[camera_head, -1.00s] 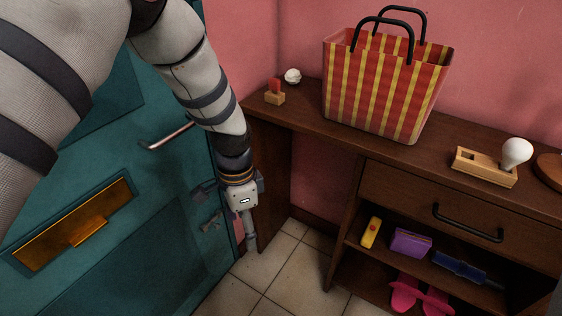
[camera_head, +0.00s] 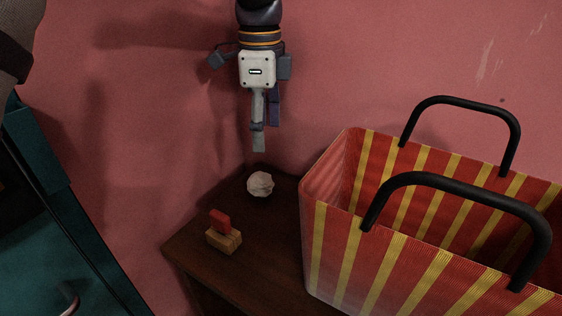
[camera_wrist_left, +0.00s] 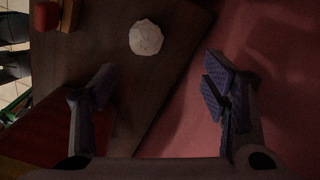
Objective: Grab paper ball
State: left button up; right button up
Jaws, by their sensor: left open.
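The paper ball (camera_head: 260,184) is a crumpled white ball on the dark wooden table top, near its back corner by the pink wall. In the left wrist view the ball (camera_wrist_left: 146,38) lies ahead of the fingertips, between their lines and nearer the left finger's side. My left gripper (camera_head: 265,138) hangs pointing down above the ball in the head view. In the wrist view its two fingers (camera_wrist_left: 160,88) are wide apart with nothing between them. My right gripper is not in view.
A red and wooden stamp-like block (camera_head: 223,238) sits in front of the ball, to the left. A large red and yellow striped bag (camera_head: 335,245) with black handles stands close on the right. The pink wall (camera_head: 150,110) is behind, and a teal door (camera_head: 70,245) is at left.

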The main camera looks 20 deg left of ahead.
aim_at(260, 174)
pick_arm(q)
jog(key=f, duration=0.3)
jog(key=s+f, duration=0.1)
jog(key=f, duration=0.3)
jog(key=s+f, duration=0.1)
jog(key=f, duration=0.3)
jog(key=shift+s+f, duration=0.15)
jog(key=shift+f, duration=0.05)
jog(key=c, duration=0.9)
